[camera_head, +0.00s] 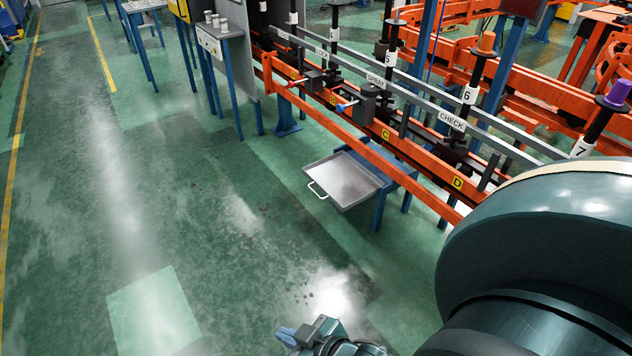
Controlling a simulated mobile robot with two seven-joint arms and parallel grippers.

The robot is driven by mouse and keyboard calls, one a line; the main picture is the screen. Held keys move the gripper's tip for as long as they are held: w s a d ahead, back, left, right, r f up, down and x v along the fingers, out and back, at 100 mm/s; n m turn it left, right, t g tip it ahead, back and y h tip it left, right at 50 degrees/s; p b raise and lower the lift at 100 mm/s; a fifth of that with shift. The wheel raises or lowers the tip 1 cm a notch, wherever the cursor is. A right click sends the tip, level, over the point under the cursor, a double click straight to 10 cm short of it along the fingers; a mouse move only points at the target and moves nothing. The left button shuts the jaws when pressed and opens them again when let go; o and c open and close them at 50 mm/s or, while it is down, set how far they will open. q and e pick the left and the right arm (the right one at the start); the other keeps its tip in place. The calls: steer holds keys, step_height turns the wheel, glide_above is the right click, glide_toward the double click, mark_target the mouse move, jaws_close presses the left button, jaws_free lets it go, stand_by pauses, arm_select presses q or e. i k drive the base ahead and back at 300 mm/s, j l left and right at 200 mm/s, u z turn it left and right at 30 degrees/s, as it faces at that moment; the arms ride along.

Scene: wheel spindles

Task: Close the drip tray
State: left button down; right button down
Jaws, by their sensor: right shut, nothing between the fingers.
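The drip tray (341,180) is a shallow grey metal tray with a pale wire handle (318,190) on its left edge. It sticks out over the floor from a blue stand under the orange conveyor rail, so it is pulled out. My right gripper (288,334) is at the bottom middle, below the tray in the picture and well apart from it. It is shut and empty. My large dark arm link fills the lower right. My left gripper is not in view.
The orange rail (365,148) runs diagonally above the tray, with spindles and labels such as SPRAY and CHECK. The blue stand legs (379,210) are beside the tray. The green floor left of the tray is clear.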

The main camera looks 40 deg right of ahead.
mark_target(346, 183)
steer(key=i+z, duration=0.4)
steer(key=i+j+z, duration=0.2)
steer(key=z, duration=0.25)
steer(key=i+j+z, duration=0.25)
steer(key=z, duration=0.15)
steer(key=i+j+z, duration=0.25)
steer(key=z, duration=0.2)
steer(key=i+j+z, duration=0.35)
steer(key=z, duration=0.15)
steer(key=i+z, duration=0.2)
steer(key=i, duration=0.55)
